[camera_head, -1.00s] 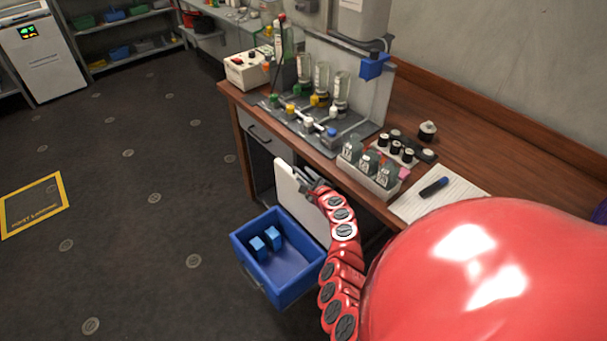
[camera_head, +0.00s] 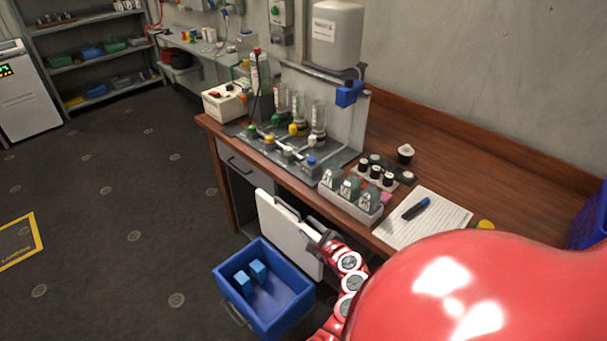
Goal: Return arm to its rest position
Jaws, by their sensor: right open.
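My right arm, red and segmented, comes up from the bottom of the head view. Its dark right gripper (camera_head: 320,236) is open, just beside the upper right edge of a white panel (camera_head: 283,228) below the bench front. I cannot tell whether the fingertips touch the panel. I see nothing held between the fingers. My left gripper is not in view.
A wooden bench (camera_head: 470,165) carries a valve rack (camera_head: 290,150), a bottle tray (camera_head: 345,205), a notepad (camera_head: 440,225) and a marker (camera_head: 416,208). A blue bin (camera_head: 285,305) with two blue blocks (camera_head: 250,276) sits below, left of my arm.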

